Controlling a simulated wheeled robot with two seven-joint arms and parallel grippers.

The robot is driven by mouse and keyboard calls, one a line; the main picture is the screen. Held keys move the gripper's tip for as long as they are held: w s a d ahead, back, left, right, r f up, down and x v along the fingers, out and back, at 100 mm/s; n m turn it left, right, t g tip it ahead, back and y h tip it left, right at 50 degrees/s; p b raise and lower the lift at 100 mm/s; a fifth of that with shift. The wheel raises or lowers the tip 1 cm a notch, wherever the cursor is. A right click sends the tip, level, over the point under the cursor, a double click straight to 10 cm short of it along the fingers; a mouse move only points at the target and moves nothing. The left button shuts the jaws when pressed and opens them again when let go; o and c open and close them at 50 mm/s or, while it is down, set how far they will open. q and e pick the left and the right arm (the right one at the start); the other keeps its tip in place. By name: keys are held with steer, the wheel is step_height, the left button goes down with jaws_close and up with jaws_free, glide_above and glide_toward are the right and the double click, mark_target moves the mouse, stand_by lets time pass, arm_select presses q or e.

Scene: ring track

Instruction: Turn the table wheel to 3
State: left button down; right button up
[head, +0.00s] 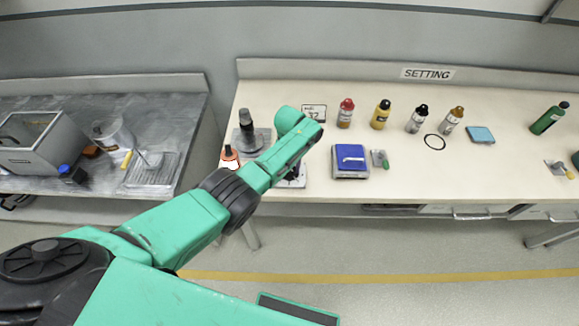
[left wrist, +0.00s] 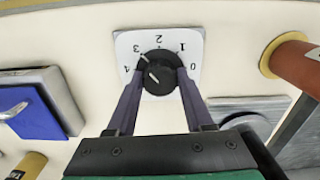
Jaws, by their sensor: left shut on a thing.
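The table wheel (left wrist: 158,82) is a black round knob on a white plate (left wrist: 195,40) with the numbers 0 to 4 around it. My left gripper (left wrist: 162,72) is shut on the knob, one finger on each side. A short white mark at the knob's upper left edge lies beside the 3, and another white line shows on its face. In the head view my left arm hides most of the wheel; part of its white plate (head: 291,183) shows near the table's front edge. My right gripper is in neither view.
A blue-topped device (head: 350,160) stands right of the wheel. An orange-based item (head: 230,158) and a dark knobbed device (head: 247,135) stand to its left. Several bottles, a black ring (head: 434,142) and a "SETTING" sign (head: 427,74) are farther back.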

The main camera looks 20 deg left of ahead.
arm_select(q)
steer(key=shift+w+r, duration=0.2)
steer(key=shift+c, duration=2.3)
jaws_free()
steer(key=shift+o, duration=0.9)
steer(key=shift+s+f, duration=0.1)
steer(key=shift+s, duration=0.05)
step_height(320, 180, up, 5)
steer(key=shift+r+p, duration=0.15)
steer(key=shift+p, duration=0.75)
step_height(320, 180, up, 9)
steer(key=shift+r+b, duration=0.15)
steer(key=shift+b, duration=0.3)
